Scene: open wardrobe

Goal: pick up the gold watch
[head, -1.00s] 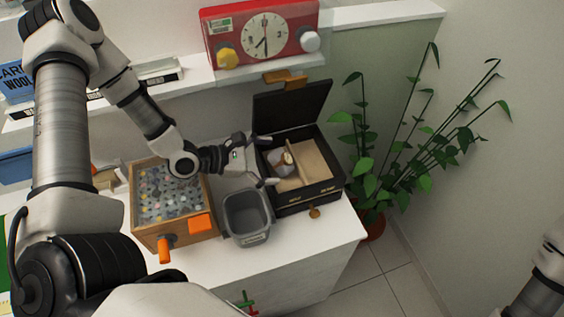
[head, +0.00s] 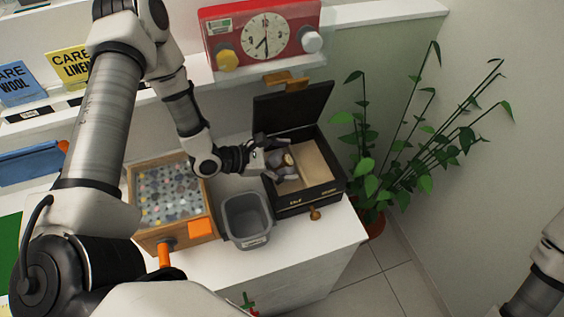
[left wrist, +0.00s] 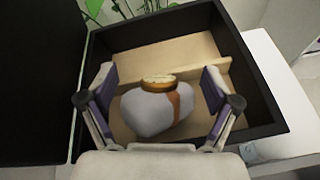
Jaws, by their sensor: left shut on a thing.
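The gold watch (left wrist: 158,80) has a round gold face and a brown strap around a pale grey cushion (left wrist: 150,112). In the head view the watch (head: 288,159) is inside the open black box (head: 310,197). My left gripper (head: 279,166) reaches into the box from the left. Contact at the fingertips is hard to see. My right gripper is out of view; only part of that arm shows at the right edge.
The box's raised lid (head: 292,105) stands behind it, and a wooden divider (left wrist: 192,72) runs inside. A grey bin (head: 246,218) and a wooden crate (head: 183,240) stand to the left. A red clock (head: 263,38) is on the shelf above; a plant (head: 375,185) is at right.

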